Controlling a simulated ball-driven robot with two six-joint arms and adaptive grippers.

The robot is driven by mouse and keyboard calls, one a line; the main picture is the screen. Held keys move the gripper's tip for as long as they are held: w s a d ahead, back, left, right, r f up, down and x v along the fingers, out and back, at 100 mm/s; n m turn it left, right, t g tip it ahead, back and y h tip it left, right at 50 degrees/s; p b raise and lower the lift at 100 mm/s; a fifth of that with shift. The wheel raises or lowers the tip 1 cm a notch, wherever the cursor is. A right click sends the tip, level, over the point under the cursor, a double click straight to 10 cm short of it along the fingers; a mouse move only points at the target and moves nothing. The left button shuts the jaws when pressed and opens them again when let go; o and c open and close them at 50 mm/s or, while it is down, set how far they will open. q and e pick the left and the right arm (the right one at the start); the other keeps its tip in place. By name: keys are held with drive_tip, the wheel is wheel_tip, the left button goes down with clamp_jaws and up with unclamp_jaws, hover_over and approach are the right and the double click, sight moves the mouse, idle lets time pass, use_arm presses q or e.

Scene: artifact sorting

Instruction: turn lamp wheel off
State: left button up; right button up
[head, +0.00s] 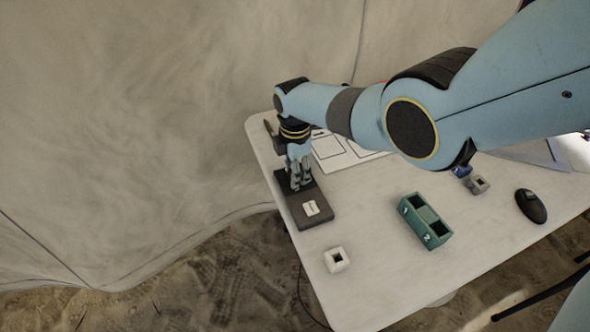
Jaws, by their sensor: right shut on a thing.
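A dark flat base (316,219) with a small white label (311,208) lies near the left edge of the white table. My right gripper (300,186) points down onto the far part of this base, its fingers closed together there. It is shut on what appears to be the lamp wheel, which the fingers hide almost completely. I cannot tell how far the wheel is turned. My left gripper is not in view.
A teal two-compartment box (425,220), a pale block with a square hole (337,259), a grey block (477,184) and a black mouse (531,206) stand on the table (385,280). A white outlined sheet (334,160) lies behind my arm. Fabric wall rises beyond the left edge.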

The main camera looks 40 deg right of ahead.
idle(0.4)
drive_tip(key=o, duration=1.2)
drive_tip(key=shift+c, duration=0.2)
wheel_tip(320, 180, up, 12)
drive_tip(key=shift+f, duration=0.1)
